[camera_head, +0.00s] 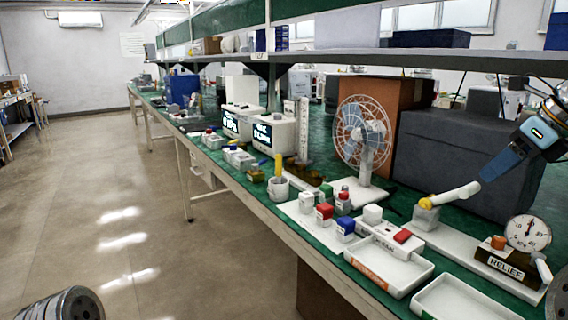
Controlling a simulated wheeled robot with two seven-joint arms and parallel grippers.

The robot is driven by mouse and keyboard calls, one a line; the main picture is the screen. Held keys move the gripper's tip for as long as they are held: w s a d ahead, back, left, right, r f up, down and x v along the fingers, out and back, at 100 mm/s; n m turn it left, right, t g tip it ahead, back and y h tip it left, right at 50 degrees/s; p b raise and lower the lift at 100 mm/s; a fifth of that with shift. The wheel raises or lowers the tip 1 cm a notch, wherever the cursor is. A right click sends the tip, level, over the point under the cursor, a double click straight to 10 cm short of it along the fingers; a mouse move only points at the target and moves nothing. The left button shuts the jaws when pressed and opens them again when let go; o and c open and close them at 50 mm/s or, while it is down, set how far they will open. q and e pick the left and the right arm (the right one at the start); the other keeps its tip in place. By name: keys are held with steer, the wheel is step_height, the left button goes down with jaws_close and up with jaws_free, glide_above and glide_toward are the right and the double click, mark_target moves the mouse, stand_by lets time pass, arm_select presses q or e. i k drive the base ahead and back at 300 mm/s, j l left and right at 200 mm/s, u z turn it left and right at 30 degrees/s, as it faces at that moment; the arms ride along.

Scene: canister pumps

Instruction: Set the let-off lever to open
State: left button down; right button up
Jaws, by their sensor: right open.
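A dark block labelled RELIEF (505,264) stands on a white base plate at the lower right, with a small orange piece (498,242) on top. A short white lever (543,269) sits at its right side, tilted. A round dial gauge (528,233) stands behind the block. A white pump handle (456,195) with a yellow end slants over a grey block to the left. My right gripper (490,174) is open, its blue finger near the upper right end of that handle; I cannot tell if they touch. It is above and behind the RELIEF block. My left gripper is not in view.
White trays (390,284) lie along the front edge of the green bench. Red, blue and white blocks, a white box with a red button (403,236) and a fan (363,135) stand left of the pump. A dark grey case (445,165) stands behind. A shelf runs above.

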mark_target(538, 258)
steer(key=k+j, duration=0.3)
steer(key=j, duration=0.15)
steer(key=k+j, duration=0.6)
steer(key=j, duration=0.25)
